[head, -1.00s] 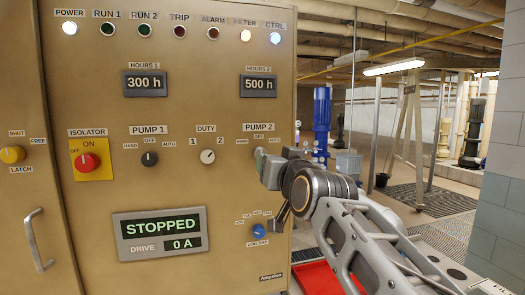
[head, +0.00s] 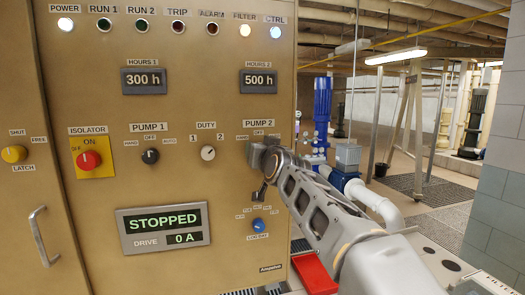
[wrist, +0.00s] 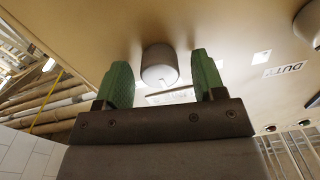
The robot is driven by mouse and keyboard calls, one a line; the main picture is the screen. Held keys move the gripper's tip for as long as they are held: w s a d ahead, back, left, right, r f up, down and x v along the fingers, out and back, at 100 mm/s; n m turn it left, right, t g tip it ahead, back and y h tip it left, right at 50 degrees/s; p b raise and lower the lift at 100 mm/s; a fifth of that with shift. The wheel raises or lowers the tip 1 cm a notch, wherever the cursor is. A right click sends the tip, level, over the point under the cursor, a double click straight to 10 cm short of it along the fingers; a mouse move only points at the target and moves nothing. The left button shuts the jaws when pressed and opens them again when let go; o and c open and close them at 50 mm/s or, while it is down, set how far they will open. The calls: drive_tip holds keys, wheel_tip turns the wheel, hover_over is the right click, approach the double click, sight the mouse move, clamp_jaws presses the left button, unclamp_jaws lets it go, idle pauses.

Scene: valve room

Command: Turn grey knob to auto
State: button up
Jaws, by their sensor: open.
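In the wrist view a grey knob (wrist: 158,65) stands out from the tan panel. A pale pointer line runs near its base, but its setting is unclear. My gripper (wrist: 161,60) is open, its green fingers on either side of the knob with a gap to each. In the head view my gripper (head: 260,155) is at the panel under the PUMP 2 label (head: 258,122). It hides the knob there and the label on its right; the HAND and OFF labels stay partly visible.
The DUTY knob (head: 208,153) and black PUMP 1 knob (head: 150,156) are to the left. The blue LOW/DAY knob (head: 257,224) is below my gripper. A red tray (head: 315,272) lies at the cabinet's lower right. Open floor extends right, with a blue pump (head: 322,105) behind.

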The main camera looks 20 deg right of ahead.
drive_tip(key=c, duration=0.9)
drive_tip(key=shift+m, duration=4.4)
drive_tip(key=shift+f, duration=0.1)
